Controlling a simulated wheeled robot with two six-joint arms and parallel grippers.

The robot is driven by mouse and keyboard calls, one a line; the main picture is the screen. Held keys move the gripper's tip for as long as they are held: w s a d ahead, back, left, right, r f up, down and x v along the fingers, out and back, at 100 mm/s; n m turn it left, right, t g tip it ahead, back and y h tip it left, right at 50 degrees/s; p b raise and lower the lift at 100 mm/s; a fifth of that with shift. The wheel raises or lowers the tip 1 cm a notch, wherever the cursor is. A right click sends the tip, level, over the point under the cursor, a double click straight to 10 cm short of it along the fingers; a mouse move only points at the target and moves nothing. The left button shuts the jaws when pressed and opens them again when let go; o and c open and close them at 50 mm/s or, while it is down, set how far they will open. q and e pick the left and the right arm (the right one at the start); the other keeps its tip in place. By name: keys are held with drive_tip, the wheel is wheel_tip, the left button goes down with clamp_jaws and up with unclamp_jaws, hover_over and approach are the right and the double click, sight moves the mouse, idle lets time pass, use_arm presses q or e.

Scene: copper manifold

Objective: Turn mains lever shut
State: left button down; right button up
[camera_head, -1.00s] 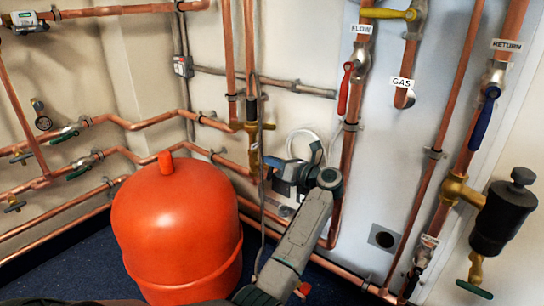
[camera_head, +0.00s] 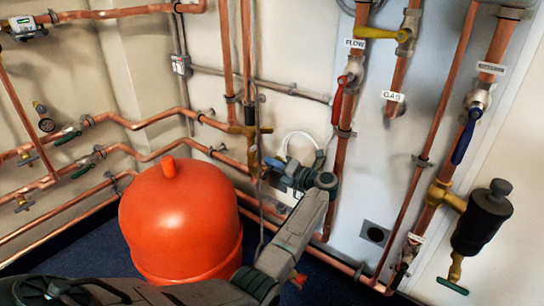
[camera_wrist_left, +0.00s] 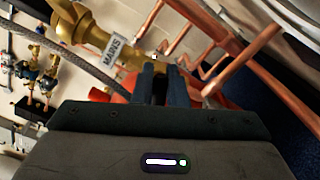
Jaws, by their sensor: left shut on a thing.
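A brass valve (camera_wrist_left: 110,45) with a white MAINS label (camera_wrist_left: 115,50) shows in the left wrist view, just beyond the fingertips. My left gripper (camera_wrist_left: 166,72) has its two dark fingers close together beside this valve, shut on the mains lever. The fingers hide most of the lever, so its angle cannot be told. In the head view, my left gripper (camera_head: 281,168) is by the brass fitting (camera_head: 252,140) on the vertical copper pipes behind the orange vessel. A short blue piece shows beside it there. My right gripper is not in view.
The orange vessel (camera_head: 180,225) stands left of my forearm. Copper pipes line both walls. The red FLOW lever (camera_head: 338,100), yellow gas lever (camera_head: 378,33) and blue RETURN lever (camera_head: 466,137) are on the right. A black filter (camera_head: 482,218) sticks out far right.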

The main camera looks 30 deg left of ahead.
use_arm(q)
drive_tip(key=m+p, duration=0.2)
drive_tip(key=m, duration=0.1)
drive_tip(key=shift+w+f, duration=0.15)
drive_tip(key=shift+f, duration=0.15)
drive_tip(key=shift+f+m+p, duration=0.2)
drive_tip(key=shift+m+p, duration=0.35)
drive_tip(key=shift+m, duration=0.25)
drive_tip(key=shift+f+m+p, duration=0.2)
drive_tip(key=shift+m+p, duration=0.3)
drive_tip(key=shift+m, duration=0.3)
drive_tip(key=shift+f, duration=0.1)
drive_tip(key=c, duration=1.5)
unclamp_jaws()
drive_tip(key=shift+o, duration=0.2)
